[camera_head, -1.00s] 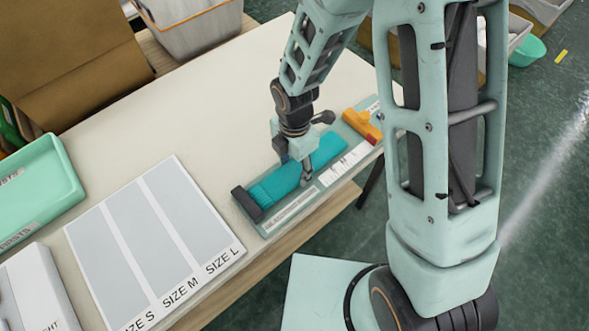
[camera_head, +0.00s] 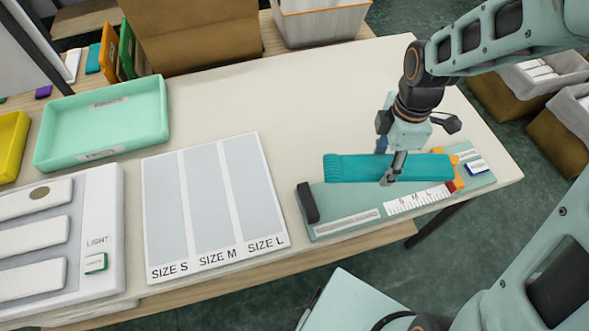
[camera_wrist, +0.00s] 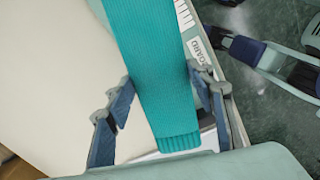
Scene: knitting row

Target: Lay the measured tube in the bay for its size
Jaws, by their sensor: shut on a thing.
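The teal ribbed tube (camera_head: 350,167) is held across the middle by my gripper (camera_head: 390,178). It seems lifted just above the back part of the measuring board (camera_head: 340,212), clear of the dark end stop (camera_head: 307,203). In the wrist view, the tube (camera_wrist: 152,60) runs between the two fingers of my gripper (camera_wrist: 162,88). The white mat has three empty grey bays: SIZE S (camera_head: 167,205), SIZE M (camera_head: 207,200) and SIZE L (camera_head: 250,190), left of the board. The orange slider (camera_head: 454,170) is partly hidden by the tube's right end.
A light box (camera_head: 100,205) with white pieces lies left of the mat. A mint tray (camera_head: 100,125) and a yellow tray (camera_head: 10,145) stand at the back left. The table (camera_head: 310,100) is clear behind the mat and board.

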